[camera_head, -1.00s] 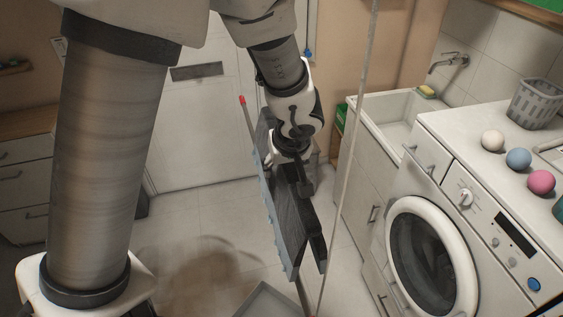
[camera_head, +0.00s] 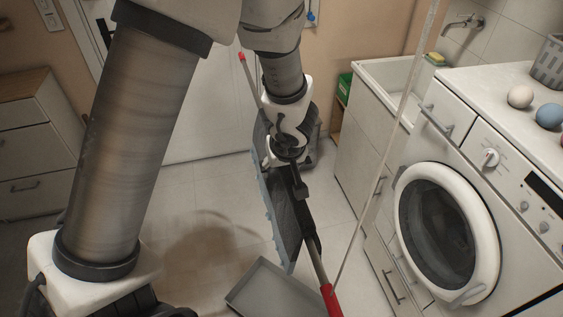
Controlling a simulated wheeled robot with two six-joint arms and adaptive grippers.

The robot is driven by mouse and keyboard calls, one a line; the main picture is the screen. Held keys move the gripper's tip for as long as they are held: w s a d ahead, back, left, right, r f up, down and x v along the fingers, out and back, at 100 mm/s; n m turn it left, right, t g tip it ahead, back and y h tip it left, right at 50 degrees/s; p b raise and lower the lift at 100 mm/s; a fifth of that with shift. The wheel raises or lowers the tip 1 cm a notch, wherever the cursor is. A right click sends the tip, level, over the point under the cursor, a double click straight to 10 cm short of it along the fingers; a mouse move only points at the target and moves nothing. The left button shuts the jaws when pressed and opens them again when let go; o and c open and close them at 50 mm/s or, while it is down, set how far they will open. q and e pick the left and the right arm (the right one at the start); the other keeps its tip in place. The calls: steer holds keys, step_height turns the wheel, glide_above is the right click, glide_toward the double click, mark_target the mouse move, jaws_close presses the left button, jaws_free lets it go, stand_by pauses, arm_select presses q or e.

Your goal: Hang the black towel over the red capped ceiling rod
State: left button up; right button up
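The red-capped rod (camera_head: 319,262) runs from a far red cap (camera_head: 241,56) to a near red cap (camera_head: 331,301). The black towel (camera_head: 288,225) lies along the rod's middle and hangs down on its left side, with a pale blue-grey edge. A narrow dark part shows along the rod's top right. My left gripper (camera_head: 299,188) is over the rod, at the towel's upper edge, and seems to touch it. Its dark fingers blend with the black cloth, so I cannot tell whether they grip it. My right gripper is out of view.
A washing machine (camera_head: 515,240) and a sink cabinet (camera_head: 362,150) stand on the right. A thin pale line (camera_head: 385,150) slants down in front of them. A grey tray (camera_head: 265,287) lies on the floor below the rod. A drawer cabinet (camera_head: 30,140) stands at left.

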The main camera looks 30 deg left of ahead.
arm_select(q)
steer(key=shift+d+f, duration=0.15)
steer(key=shift+f, duration=0.05)
steer(key=shift+d+r, duration=0.1)
steer(key=shift+d, duration=0.05)
steer(key=o, duration=1.6)
steer(key=shift+s, duration=0.1)
steer(key=shift+o, duration=0.2)
steer(key=v, duration=0.7)
steer(key=shift+r, duration=0.15)
